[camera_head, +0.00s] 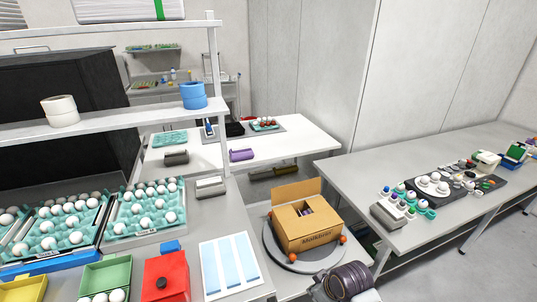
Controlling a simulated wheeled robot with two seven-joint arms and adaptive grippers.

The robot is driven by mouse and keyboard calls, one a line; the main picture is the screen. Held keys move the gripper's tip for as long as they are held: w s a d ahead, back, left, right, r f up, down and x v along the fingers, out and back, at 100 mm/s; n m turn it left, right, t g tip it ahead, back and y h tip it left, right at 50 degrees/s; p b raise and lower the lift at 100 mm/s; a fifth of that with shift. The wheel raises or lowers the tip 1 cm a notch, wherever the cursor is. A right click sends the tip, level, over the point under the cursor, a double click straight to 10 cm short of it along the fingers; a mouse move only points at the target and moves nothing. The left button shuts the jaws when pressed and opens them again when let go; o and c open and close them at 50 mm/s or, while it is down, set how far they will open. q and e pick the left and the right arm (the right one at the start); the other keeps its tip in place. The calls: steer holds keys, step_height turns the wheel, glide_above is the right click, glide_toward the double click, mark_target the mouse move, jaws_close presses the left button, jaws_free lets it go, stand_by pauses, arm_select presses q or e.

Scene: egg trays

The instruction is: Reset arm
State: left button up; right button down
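Neither gripper's fingers show in the head view. A dark ribbed part of one of my arms with a white section stands at the bottom edge, right of centre, in front of the cardboard box. Teal egg trays (145,229) hold several white eggs (146,222) on the bench at the left. Another teal tray with eggs (50,247) lies beside it at the far left, partly cut off by the picture edge.
An open cardboard box (306,232) stands on a round grey turntable (290,262). A red box (167,277), green bin (107,272) and blue-and-white panel (229,264) lie at the front. A shelf post (215,100) rises above the bench. Another table (365,174) stands right.

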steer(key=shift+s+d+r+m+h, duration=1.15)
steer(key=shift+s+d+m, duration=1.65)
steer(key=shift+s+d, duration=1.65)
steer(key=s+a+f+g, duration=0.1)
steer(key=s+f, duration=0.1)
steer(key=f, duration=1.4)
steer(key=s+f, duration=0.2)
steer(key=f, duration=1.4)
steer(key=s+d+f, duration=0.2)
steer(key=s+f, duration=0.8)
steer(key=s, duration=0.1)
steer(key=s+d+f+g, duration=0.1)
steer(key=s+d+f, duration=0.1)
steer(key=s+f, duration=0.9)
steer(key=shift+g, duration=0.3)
